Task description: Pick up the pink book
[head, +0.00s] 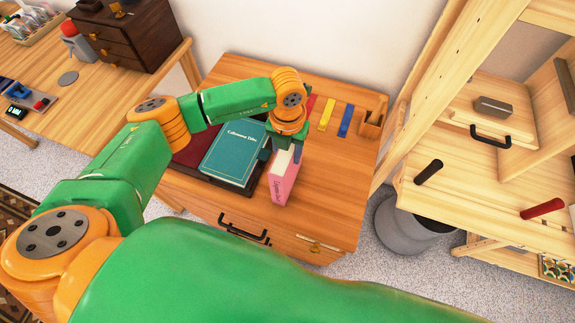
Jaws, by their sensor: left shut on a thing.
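The pink book (285,184) stands upright near the front of the wooden cabinet top, its pink spine facing me. My left gripper (284,152) reaches down from above and is shut on the upper back part of the pink book. The fingers are partly hidden by the wrist and the book. I cannot tell whether the book's lower edge still touches the cabinet top. My right gripper is not in view.
A teal book (234,153) lies on a dark red book (190,155) just left. Yellow (326,114) and blue (346,121) items lie behind, near a wooden holder (372,122). Shelving (490,180) stands right, with a grey bin (405,228) below. The cabinet top's right front is clear.

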